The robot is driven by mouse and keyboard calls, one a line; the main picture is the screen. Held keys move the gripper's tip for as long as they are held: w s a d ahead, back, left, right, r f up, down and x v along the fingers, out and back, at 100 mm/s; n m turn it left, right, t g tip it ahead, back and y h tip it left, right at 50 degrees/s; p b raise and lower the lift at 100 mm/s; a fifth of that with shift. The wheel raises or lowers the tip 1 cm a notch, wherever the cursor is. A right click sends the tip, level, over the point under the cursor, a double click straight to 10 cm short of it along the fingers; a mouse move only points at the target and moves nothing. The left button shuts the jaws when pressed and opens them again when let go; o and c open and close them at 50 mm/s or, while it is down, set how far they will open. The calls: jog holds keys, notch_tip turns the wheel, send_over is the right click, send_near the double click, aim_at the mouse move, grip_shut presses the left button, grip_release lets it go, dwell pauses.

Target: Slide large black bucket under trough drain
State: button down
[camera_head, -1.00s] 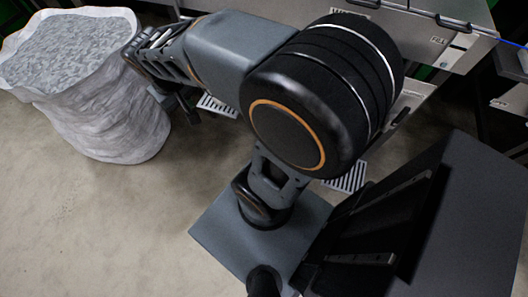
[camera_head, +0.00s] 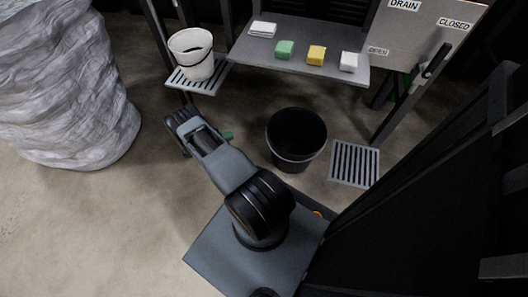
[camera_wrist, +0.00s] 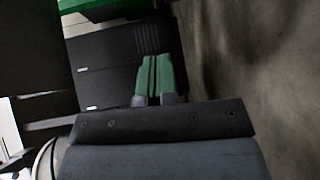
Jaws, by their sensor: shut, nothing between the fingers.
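The large black bucket (camera_head: 296,140) stands upright on the floor in the head view, left of a slatted floor grate (camera_head: 354,164) and apart from it. A grey panel (camera_head: 425,35) at the upper right carries the labels DRAIN and CLOSED and a black lever. The drain's outlet cannot be made out. My gripper (camera_head: 227,135) is low, to the left of the black bucket, with a visible gap between them. In the wrist view its green fingers (camera_wrist: 158,75) are together and hold nothing. The bucket cannot be clearly identified in the wrist view.
A white bucket (camera_head: 193,54) stands on another grate (camera_head: 204,80) at upper left. A grey shelf (camera_head: 285,62) holds a green block, a yellow block, a white block and folded white cloths. A large pale sack (camera_head: 62,85) stands at left. The front left floor is clear.

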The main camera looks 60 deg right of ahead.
jog(key=s+d+f+h+b, duration=0.1)
jog(key=s+f+h+b, duration=0.2)
jog(key=f, duration=0.7)
jog(key=s+d+y+b, duration=0.1)
jog(key=s+d+b, duration=0.1)
jog(key=s+d, duration=0.7)
jog(key=shift+d, duration=0.55)
jog(key=shift+f, duration=0.1)
